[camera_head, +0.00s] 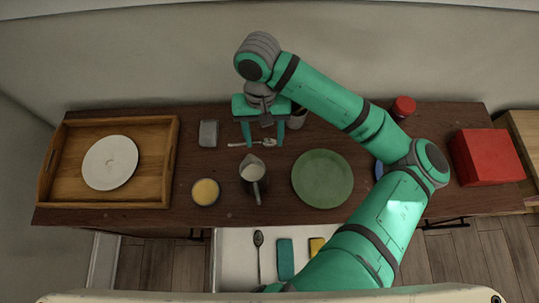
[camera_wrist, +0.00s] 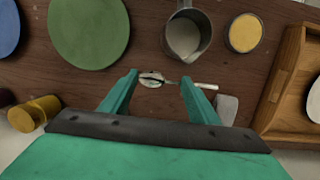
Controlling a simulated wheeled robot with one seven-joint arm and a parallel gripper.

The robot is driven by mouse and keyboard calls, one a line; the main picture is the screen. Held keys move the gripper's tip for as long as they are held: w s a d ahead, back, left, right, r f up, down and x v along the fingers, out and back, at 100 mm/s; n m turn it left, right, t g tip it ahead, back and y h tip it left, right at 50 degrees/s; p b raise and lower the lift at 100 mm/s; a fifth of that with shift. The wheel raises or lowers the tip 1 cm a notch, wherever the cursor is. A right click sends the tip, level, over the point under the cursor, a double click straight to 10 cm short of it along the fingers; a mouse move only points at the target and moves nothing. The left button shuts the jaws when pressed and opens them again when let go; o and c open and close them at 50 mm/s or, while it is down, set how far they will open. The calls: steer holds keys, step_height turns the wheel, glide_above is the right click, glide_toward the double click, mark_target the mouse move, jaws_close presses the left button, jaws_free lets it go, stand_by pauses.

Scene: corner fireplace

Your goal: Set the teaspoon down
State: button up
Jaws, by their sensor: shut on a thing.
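The silver teaspoon (camera_head: 238,145) is at the middle back of the dark wooden top, its bowl to the right and its handle to the left. In the wrist view the teaspoon (camera_wrist: 207,86) lies across the space at my fingertips, its handle running past the right finger. My gripper (camera_head: 263,146) points down at it, and both fingers show in the wrist view (camera_wrist: 158,77). The fingers stand apart but are shut on the teaspoon. I cannot tell whether the spoon touches the wood.
A milk jug (camera_head: 252,172) stands just in front, with a yellow-filled bowl (camera_head: 205,192) to its left and a green plate (camera_head: 322,179) to its right. A grey block (camera_head: 208,133) lies left of my gripper. A wooden tray (camera_head: 157,190) and a red box (camera_head: 486,157) flank these.

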steer(key=shift+a+f, duration=0.2)
steer(key=shift+f, duration=0.1)
glide_toward(263, 160)
steer(key=f, duration=0.5)
steer(key=shift+s+d, duration=0.15)
steer(key=shift+s, duration=0.25)
steer(key=shift+f, duration=0.45)
steer(key=shift+w, duration=0.2)
steer(key=o, duration=1.1)
steer(key=shift+s+d+f, duration=0.1)
steer(key=shift+s, duration=0.1)
steer(key=shift+a, duration=0.2)
